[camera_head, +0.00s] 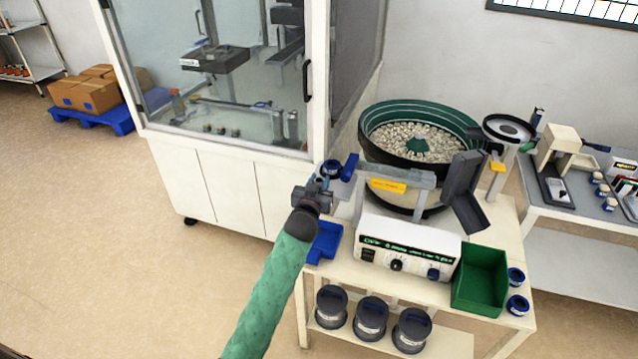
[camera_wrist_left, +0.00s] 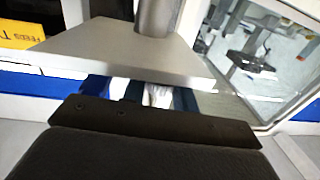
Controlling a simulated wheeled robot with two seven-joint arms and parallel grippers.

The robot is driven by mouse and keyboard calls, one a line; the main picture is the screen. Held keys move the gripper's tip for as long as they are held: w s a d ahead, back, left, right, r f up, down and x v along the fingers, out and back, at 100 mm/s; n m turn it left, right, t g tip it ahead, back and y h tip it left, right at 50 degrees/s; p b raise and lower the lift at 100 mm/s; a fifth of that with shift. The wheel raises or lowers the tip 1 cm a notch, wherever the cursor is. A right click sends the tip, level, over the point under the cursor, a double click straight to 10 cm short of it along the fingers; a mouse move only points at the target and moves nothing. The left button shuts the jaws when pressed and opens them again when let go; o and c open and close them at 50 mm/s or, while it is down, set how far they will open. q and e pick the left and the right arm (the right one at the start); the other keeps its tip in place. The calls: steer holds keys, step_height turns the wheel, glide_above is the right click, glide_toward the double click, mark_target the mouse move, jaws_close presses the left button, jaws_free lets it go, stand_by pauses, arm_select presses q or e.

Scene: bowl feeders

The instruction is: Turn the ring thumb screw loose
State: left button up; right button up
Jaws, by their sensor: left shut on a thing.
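My left gripper (camera_head: 324,186) reaches up to the end of the feeder's grey outlet track (camera_head: 408,179), at the left edge of the feeder table. In the left wrist view, its two dark blue fingers (camera_wrist_left: 150,96) are shut on a small pale silvery piece (camera_wrist_left: 158,96), which appears to be the ring thumb screw. This piece sits just below a flat grey metal plate (camera_wrist_left: 120,55) with a round post on top. The plate hides its upper part, and the dark gripper body hides what is below. I cannot make out the ring's shape or its thread. My right gripper is not in view.
The green bowl feeder (camera_head: 475,125) full of small parts stands behind the track. A white control box (camera_head: 409,245), a green bin (camera_head: 482,280) and a blue tray (camera_head: 326,242) are on the table. A glazed cabinet (camera_head: 230,185) stands close on the left. Open floor lies front left.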

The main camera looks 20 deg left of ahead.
arm_select(q)
steer(key=shift+r, duration=0.2)
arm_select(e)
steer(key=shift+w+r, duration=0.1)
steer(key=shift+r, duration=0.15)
arm_select(q)
steer(key=o, duration=0.6)
steer(key=shift+o, duration=0.3)
steer(key=shift+f, duration=0.1)
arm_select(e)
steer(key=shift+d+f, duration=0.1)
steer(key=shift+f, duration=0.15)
